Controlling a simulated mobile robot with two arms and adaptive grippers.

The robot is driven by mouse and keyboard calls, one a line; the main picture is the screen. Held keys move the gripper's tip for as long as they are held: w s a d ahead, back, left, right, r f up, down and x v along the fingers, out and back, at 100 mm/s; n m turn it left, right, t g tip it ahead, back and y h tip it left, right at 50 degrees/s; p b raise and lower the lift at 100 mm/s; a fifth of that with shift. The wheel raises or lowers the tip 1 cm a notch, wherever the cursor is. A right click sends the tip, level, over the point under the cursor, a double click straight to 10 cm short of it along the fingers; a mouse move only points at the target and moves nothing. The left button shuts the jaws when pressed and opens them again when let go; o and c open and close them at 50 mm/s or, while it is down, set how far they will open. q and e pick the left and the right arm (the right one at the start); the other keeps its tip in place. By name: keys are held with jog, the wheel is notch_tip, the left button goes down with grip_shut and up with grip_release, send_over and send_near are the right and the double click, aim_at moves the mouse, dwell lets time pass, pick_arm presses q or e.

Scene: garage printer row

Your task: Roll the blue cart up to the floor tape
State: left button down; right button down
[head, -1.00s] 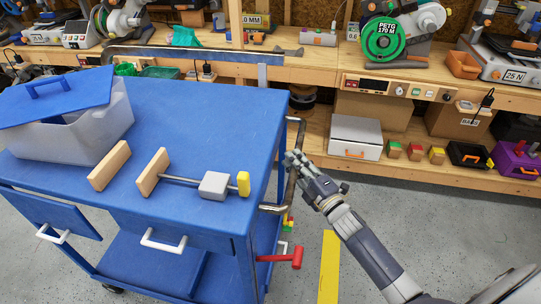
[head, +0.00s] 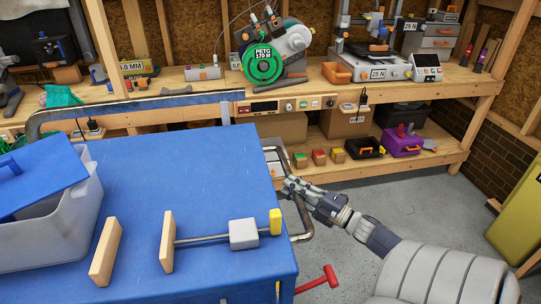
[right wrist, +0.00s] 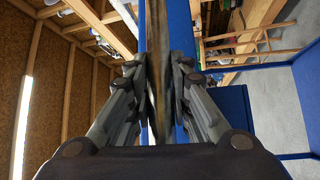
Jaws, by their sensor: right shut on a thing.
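The blue cart (head: 190,170) fills the lower left of the head view, its top level and its far edge close to the workbench. A bent metal push handle (head: 303,222) stands out from its right end. My right gripper (head: 290,186) is shut on this handle; the right wrist view shows its fingers (right wrist: 160,85) closed around a thin upright bar. A red lever (head: 318,282) sticks out low on the cart's right side. The floor tape cannot be made out for certain; a small yellow patch shows beside the cart's lower right edge. My left gripper is not in view.
A grey bin (head: 50,225) with a tilted blue lid and a wooden clamp (head: 168,242) lie on the cart. The wooden workbench (head: 205,87) with printers runs along the back. A yellow cabinet (head: 520,225) stands at right. Grey floor (head: 420,190) is open between.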

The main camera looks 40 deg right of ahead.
jog(key=shift+s+d, duration=0.55)
jog(key=shift+d, duration=0.2)
jog(key=shift+s+d, duration=0.5)
jog(key=shift+d, duration=0.25)
jog(key=c, duration=1.4)
grip_release()
jog(key=shift+w, duration=0.1)
jog(key=shift+c, duration=0.2)
jog(key=v, duration=1.2)
jog(key=shift+d, duration=0.1)
